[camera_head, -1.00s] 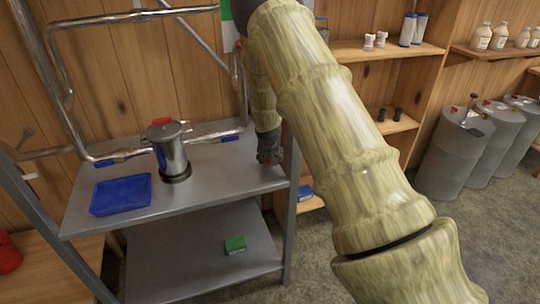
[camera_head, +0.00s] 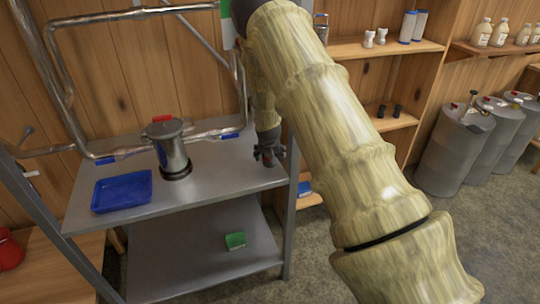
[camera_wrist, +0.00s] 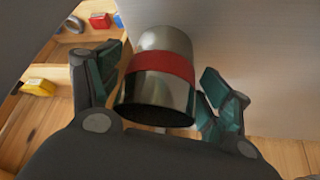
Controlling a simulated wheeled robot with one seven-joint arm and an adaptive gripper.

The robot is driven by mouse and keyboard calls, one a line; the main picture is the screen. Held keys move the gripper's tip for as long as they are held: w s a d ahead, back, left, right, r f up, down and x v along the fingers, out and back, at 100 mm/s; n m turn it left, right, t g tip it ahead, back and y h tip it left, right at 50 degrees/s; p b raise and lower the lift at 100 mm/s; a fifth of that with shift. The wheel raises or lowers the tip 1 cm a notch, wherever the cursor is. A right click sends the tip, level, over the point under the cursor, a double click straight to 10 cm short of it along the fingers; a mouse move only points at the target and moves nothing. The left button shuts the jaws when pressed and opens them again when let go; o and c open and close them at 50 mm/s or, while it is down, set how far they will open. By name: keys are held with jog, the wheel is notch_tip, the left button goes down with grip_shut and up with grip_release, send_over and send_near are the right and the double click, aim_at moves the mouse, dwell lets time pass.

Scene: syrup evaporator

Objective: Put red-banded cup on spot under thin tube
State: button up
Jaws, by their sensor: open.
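The red-banded cup (camera_wrist: 160,75) is a shiny metal cup with a wide red band, seen close up in the wrist view. My gripper (camera_wrist: 160,100) is open, with a finger on each side of the cup and gaps showing between them. In the head view my gripper (camera_head: 268,153) is low over the right end of the metal shelf top (camera_head: 225,165), and the cup is mostly hidden by the fingers there. Metal tubes (camera_head: 185,142) run along the back of the shelf. I cannot tell which is the thin tube, and its spot is not clear.
A metal pot with a red top (camera_head: 172,152) stands mid-shelf on a dark ring. A blue tray (camera_head: 122,208) lies at its left. Bare shelf lies between pot and gripper.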

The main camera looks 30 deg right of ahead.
jog(key=shift+r, duration=0.15)
